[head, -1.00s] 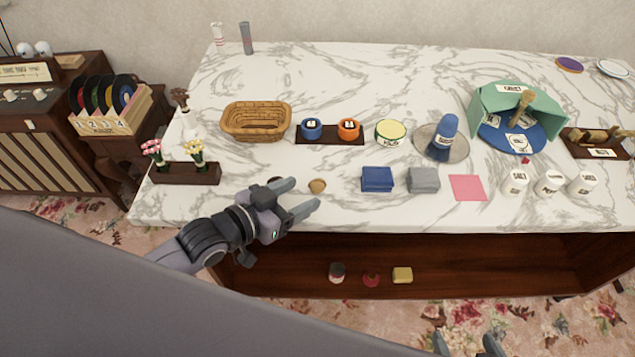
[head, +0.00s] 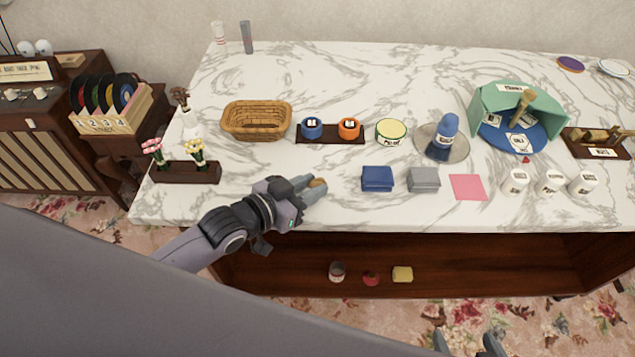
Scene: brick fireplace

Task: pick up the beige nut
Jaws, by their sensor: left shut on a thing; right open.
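The beige nut (head: 317,183) is a small tan piece near the front left of the marble counter. My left gripper (head: 313,186) is shut on it, with the nut between the fingertips and partly hidden by them. The gripper is low over the counter top; I cannot tell whether the nut still touches the surface. My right gripper (head: 468,344) shows only at the bottom edge, with its two fingers apart and nothing between them.
A blue box (head: 377,179) and a grey box (head: 424,180) stand right of my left gripper. A wicker basket (head: 256,121) and a dark tray (head: 330,141) with two pots lie behind. A flower planter (head: 186,172) is at the left. Marble around the gripper is clear.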

